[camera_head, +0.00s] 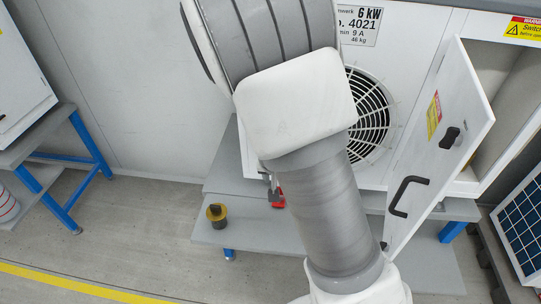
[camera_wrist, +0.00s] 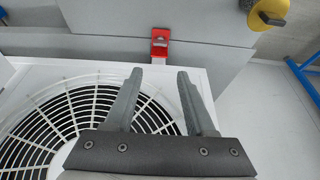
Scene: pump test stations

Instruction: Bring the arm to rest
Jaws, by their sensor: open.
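My arm crosses the middle of the head view, raised and bent in front of a white cabinet (camera_head: 410,50). My gripper (camera_wrist: 159,74) shows in the wrist view with its two grey fingers apart and nothing between them. In the head view I cannot make out its fingers. The fingers lie across the picture of the round fan grille (camera_wrist: 75,125) of the cabinet. A small red object (camera_wrist: 160,42) shows beyond the fingertips, apart from them; it also shows in the head view (camera_head: 279,200), partly hidden by my arm.
A cabinet door (camera_head: 440,150) with a black handle stands open at the right. A grey bench shelf (camera_head: 230,234) holds a yellow and black round part (camera_head: 216,214). A blue-legged bench (camera_head: 82,150) stands left. A solar panel (camera_head: 522,225) is far right. Floor at lower left is clear.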

